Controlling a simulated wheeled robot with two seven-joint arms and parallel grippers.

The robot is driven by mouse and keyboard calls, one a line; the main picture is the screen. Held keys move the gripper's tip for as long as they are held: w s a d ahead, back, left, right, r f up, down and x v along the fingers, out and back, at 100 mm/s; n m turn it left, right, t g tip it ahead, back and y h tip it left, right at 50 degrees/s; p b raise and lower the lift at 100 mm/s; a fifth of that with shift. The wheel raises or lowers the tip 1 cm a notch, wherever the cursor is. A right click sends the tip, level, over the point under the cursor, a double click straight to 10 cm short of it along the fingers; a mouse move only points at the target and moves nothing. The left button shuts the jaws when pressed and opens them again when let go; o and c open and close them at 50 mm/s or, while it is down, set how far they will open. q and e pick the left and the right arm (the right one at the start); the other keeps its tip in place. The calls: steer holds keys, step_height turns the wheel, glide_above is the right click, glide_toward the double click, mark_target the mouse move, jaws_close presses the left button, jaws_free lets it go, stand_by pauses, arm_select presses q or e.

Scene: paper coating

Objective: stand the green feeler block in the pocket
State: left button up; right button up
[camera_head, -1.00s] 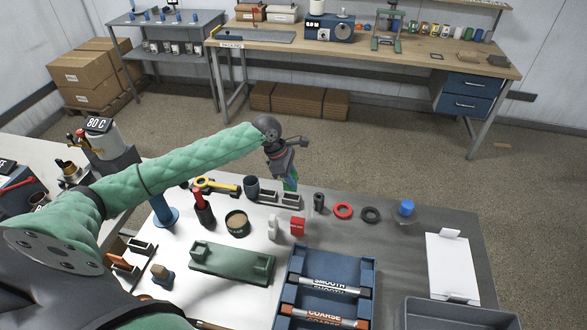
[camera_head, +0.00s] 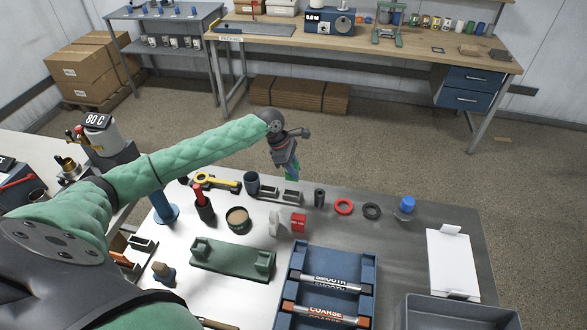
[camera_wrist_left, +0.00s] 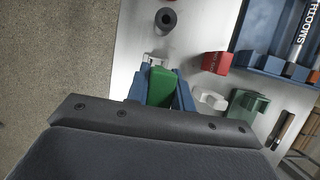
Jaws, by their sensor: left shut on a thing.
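The green feeler block (camera_wrist_left: 160,86) is between the blue fingers of my left gripper (camera_wrist_left: 161,92) in the left wrist view. In the head view my left gripper (camera_head: 291,174) is at the far edge of the table, shut on the block, whose green (camera_head: 291,170) shows only in part. Small grey holders (camera_head: 268,193) stand on the table just below the gripper in the picture. In the wrist view a pale metal piece (camera_wrist_left: 156,57) shows just beyond the block. I cannot tell whether they touch or which opening is the pocket. My right gripper is out of view.
A dark cylinder (camera_head: 319,198), a red ring (camera_head: 344,207), a black ring (camera_head: 371,211) and a red block (camera_head: 298,222) are near the holders. A green stand (camera_head: 230,260) and a blue rack (camera_head: 368,275) are nearer.

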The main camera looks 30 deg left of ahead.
mark_target(293, 180)
arm_select(q)
steer(key=shift+f, duration=0.1)
steer(key=shift+f, duration=2.8)
steer(key=shift+f, duration=0.8)
steer(key=shift+f, duration=0.65)
steer(key=shift+f, duration=0.35)
